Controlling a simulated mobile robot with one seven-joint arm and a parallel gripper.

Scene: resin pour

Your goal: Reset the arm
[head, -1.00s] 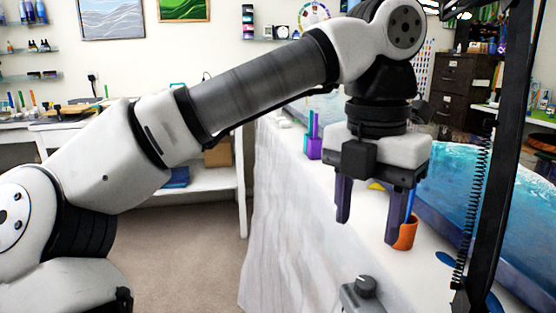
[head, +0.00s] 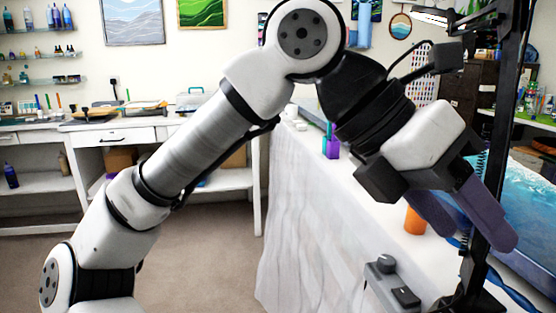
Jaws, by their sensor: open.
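My gripper (head: 482,242) is in the right half of the head view, tilted so its fingers point down and to the right. Its two dark fingers are apart, with nothing seen between them. It hangs above the white-covered worktable (head: 318,205), close to the black lamp stand. An orange cup (head: 415,222) stands on the table just left of and behind the fingers, partly hidden by them.
A black upright stand (head: 497,150) with a spring is right beside my fingers. A blue resin piece (head: 530,215) lies at the right. A grey device with a knob (head: 388,283) sits at the near edge. A purple holder (head: 331,146) stands farther back. The floor at left is clear.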

